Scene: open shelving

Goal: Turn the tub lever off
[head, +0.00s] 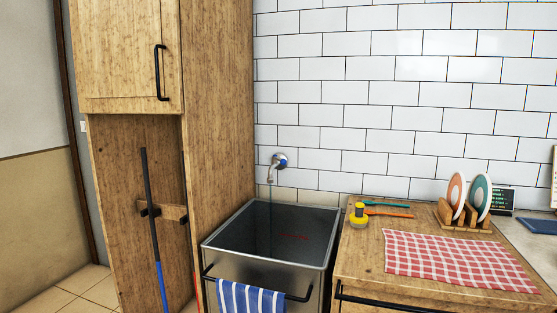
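A metal tub (220,245) stands against the white tiled wall, right of the tall wooden cabinet. A small wall tap (273,169) with a blue-marked lever (282,160) is above the tub's back edge. A thin bluish line of water (270,205) runs down from the spout into the tub. The lever is small here, so its exact angle is hard to tell. Neither of my grippers is in view.
A wooden cabinet (218,120) rises left of the tub. A blue-striped towel (250,297) hangs on the tub's front bar.

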